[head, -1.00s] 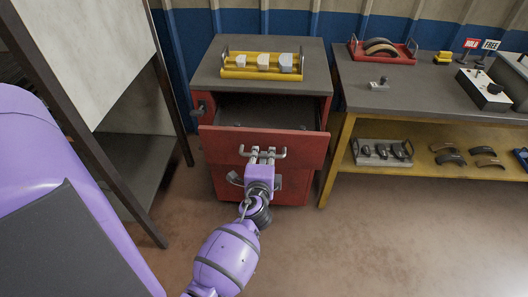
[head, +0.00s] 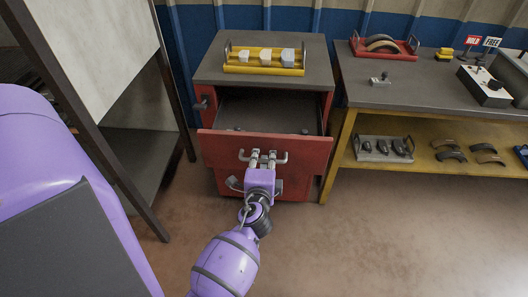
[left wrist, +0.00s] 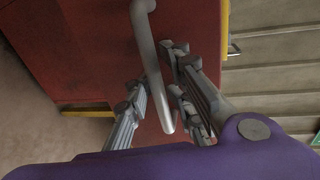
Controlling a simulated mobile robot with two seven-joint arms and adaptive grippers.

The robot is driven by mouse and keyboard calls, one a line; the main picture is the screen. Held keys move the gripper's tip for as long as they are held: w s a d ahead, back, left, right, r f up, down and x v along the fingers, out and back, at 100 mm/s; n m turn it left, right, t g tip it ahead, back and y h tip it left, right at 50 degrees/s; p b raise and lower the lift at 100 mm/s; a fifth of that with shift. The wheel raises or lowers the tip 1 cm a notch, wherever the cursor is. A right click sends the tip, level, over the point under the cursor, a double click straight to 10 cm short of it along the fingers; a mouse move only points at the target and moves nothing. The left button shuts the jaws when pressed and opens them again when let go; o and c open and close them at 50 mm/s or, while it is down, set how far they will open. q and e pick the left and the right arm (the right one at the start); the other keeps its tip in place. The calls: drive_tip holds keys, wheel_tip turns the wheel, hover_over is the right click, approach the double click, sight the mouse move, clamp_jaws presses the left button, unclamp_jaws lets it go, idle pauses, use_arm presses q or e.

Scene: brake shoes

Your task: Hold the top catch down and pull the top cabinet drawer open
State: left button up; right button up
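The red cabinet has a grey top (head: 212,72). Its top drawer (head: 220,147) stands well open, with its dark inside showing. My left gripper (head: 264,158) is at the drawer's metal handle (head: 282,158). In the left wrist view, the fingers of the left gripper (left wrist: 155,95) lie on either side of the handle bar (left wrist: 151,62) and look closed around it; exact contact is hard to see. A dark catch (head: 202,103) shows at the cabinet's upper left front, with nothing on it. My right gripper is out of view.
A yellow tray (head: 263,71) with several pale blocks stands on the cabinet. A dark workbench (head: 425,92) with a yellow lower shelf (head: 425,167) is to the right. A dark-framed stand (head: 140,160) is to the left. The floor in front is clear at right.

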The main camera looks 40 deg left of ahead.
use_arm(q)
drive_tip(key=shift+s+d, duration=0.1)
drive_tip(key=v, duration=0.7)
drive_tip(key=shift+s, duration=0.15)
idle(0.5)
